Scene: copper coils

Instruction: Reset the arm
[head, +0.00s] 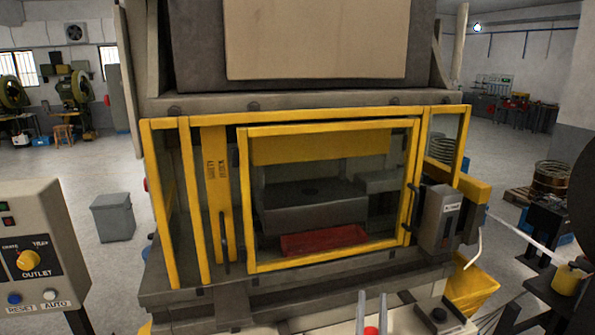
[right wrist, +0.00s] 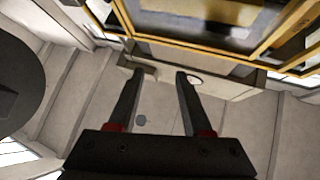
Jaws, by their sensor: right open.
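My right gripper (head: 371,297) shows at the bottom centre of the head view, its two grey fingers pointing up towards the press. In the right wrist view the right gripper (right wrist: 159,74) has its dark fingers apart with nothing between them. The fingertips lie over a grey surface in that view, and I cannot tell how far above it they are. The arm behind the gripper is mostly out of view. My left gripper is not in view.
The press with its yellow guard frame (head: 246,200) stands ahead, with a red tray (head: 324,241) inside. A control box (head: 35,245) is at left, near a grey bin (head: 113,217). A yellow bin (head: 470,289) stands at right. Open floor lies beyond both sides.

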